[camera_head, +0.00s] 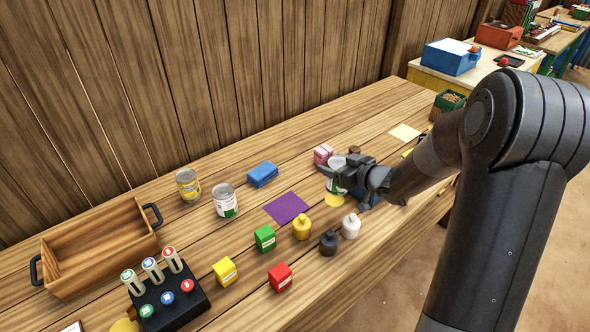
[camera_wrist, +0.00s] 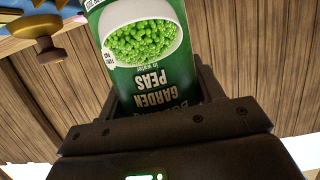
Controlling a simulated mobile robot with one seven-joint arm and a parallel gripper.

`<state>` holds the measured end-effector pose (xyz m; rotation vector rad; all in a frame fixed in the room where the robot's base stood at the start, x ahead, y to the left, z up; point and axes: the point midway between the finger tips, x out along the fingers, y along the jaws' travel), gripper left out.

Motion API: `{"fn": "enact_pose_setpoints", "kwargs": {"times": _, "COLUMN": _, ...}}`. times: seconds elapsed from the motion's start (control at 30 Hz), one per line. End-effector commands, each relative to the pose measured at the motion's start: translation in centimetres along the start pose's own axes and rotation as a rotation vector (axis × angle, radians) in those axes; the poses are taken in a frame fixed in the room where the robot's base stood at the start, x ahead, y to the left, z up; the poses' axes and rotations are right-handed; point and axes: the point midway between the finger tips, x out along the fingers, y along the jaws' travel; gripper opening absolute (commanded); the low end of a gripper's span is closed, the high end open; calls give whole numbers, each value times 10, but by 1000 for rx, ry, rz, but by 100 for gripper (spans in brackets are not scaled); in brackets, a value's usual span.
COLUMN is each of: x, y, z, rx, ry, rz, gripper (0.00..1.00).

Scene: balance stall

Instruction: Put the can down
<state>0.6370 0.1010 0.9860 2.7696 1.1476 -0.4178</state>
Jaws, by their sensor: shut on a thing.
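A can of garden peas (camera_wrist: 145,50) with a green and white label sits between the fingers of my gripper (camera_wrist: 160,110) in the wrist view. In the head view the same can (camera_head: 333,186) is partly hidden by my gripper (camera_head: 340,175), which is shut on it over the right half of the bench. It looks about upright; I cannot tell whether its base touches the wood. Two other cans stand at the left: one with a yellow label (camera_head: 188,185) and one with a white and green label (camera_head: 225,202).
A blue block (camera_head: 262,174), wooden tray (camera_head: 100,245) and black rack (camera_head: 170,302) stand further left.

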Motion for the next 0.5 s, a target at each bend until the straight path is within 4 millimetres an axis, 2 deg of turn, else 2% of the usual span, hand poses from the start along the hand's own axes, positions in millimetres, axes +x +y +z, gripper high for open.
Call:
{"fn": "enact_pose_setpoints", "kwargs": {"times": 0.17, "x": -4, "y": 2, "z": -2, "rx": -1, "ry": 1, "rz": -2, "gripper": 26}}
{"fn": "enact_pose_setpoints", "kwargs": {"times": 0.27, "x": 3, "y": -3, "z": -6, "rx": -7, "ry": 1, "rz": -20, "gripper": 26}}
{"fn": "enact_pose_setpoints", "kwargs": {"times": 0.37, "x": 21, "y": -15, "z": -14, "rx": -22, "ry": 2, "rz": -67, "gripper": 26}}
{"fn": "enact_pose_setpoints", "kwargs": {"times": 0.5, "x": 60, "y": -47, "z": -31, "rx": -57, "ry": 2, "rz": -178, "gripper": 26}}
